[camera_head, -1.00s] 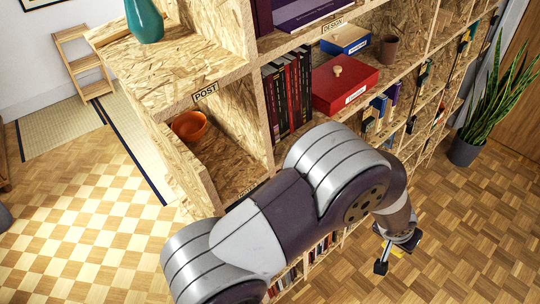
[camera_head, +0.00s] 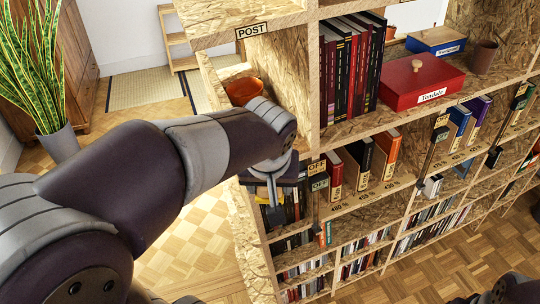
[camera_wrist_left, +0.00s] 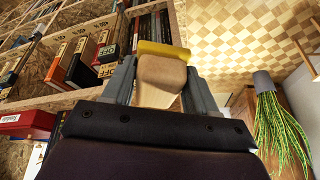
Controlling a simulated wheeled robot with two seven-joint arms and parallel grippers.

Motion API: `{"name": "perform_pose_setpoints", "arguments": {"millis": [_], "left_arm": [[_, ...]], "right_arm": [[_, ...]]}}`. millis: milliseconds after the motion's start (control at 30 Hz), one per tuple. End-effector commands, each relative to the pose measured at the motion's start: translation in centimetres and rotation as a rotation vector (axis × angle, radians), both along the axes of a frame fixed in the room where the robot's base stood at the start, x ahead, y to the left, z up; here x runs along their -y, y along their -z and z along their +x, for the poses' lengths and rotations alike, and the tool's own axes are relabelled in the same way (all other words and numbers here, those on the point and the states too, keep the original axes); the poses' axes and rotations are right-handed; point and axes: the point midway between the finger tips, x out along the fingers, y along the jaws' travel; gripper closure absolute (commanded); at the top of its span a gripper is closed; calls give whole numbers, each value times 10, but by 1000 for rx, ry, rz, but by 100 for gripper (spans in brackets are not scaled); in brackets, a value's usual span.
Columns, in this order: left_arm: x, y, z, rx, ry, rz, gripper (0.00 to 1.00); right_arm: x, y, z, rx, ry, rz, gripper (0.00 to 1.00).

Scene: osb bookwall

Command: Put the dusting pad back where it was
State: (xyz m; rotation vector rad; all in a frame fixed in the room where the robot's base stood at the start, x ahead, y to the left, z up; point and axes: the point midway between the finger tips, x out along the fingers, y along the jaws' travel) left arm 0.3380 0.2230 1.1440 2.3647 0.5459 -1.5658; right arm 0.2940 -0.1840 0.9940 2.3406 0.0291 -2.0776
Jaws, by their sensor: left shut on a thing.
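The dusting pad (camera_wrist_left: 160,75), a pale wooden block with a yellow strip along its end, is between the two fingers of my left gripper (camera_wrist_left: 160,85) in the left wrist view. The gripper is shut on it. In the head view my left gripper (camera_head: 273,190) points down beside the left end of the bookwall, below the POST compartment. My right gripper is not in view.
The OSB bookwall (camera_head: 285,72) fills the middle and right. An orange bowl (camera_head: 244,90) sits in the POST compartment near my left forearm. A red box (camera_head: 421,84) and several books stand on shelves. A potted plant (camera_head: 58,142) stands at left. Checkered floor at lower left is clear.

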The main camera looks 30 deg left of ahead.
Motion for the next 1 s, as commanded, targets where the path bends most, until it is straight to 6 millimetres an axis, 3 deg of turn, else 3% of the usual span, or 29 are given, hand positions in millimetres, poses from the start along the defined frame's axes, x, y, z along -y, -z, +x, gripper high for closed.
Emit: {"name": "perform_pose_setpoints", "arguments": {"millis": [100, 300, 500, 767, 933, 1000], "left_arm": [[-11, -4, 7, -7, -19, -2, 71], [-37, -6, 61, -8, -18, -2, 71], [-56, -5, 100, -6, -16, -2, 71], [-69, -4, 125, -5, -15, -1, 71], [-84, -5, 155, -6, -16, -2, 71], [-83, 7, 153, -7, -14, -2, 71]], "right_arm": [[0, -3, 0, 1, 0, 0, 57], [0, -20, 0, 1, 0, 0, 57], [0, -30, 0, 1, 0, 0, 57], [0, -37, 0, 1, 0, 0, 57], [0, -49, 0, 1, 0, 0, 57], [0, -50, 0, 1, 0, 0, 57]]}}
